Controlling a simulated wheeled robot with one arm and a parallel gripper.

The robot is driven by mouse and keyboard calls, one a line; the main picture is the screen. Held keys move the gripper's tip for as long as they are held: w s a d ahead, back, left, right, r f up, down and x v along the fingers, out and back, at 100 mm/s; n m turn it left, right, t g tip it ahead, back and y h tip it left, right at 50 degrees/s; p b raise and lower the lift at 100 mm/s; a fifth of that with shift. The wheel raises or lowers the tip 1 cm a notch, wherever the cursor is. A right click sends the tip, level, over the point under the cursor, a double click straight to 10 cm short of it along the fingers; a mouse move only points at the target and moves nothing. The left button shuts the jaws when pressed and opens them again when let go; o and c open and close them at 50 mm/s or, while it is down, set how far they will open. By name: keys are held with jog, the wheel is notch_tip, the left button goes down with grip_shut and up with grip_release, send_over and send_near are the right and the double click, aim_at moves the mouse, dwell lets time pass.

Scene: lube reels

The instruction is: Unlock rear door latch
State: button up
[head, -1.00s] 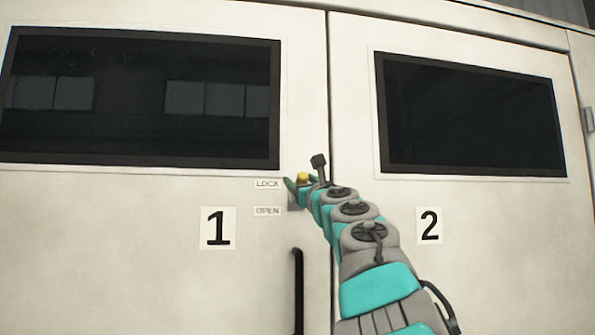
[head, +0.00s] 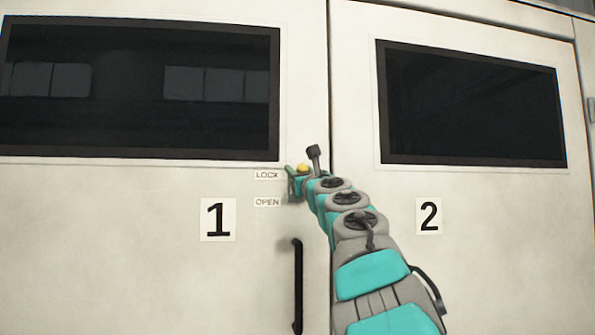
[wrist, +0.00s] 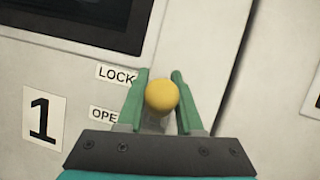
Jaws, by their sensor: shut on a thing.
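The rear door latch shows as a round yellow knob (head: 303,168) on door 1, near the seam between the doors. It is level with the LOCK label (head: 267,174) and above the OPEN label (head: 267,202). In the wrist view the yellow knob (wrist: 162,94) sits between the green fingers of my gripper (wrist: 160,74), which is shut on it. My gripper also shows in the head view (head: 297,173), with my arm reaching up to it from the lower right. The latch base behind the knob is mostly hidden.
A black vertical handle (head: 298,286) stands below the latch on door 1. Door 1 has a dark window (head: 140,88) and a number 1 plate (head: 218,219). Door 2 (head: 500,220) is to the right, flush with door 1 along a narrow seam.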

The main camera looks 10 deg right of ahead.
grip_shut()
dwell(0.8)
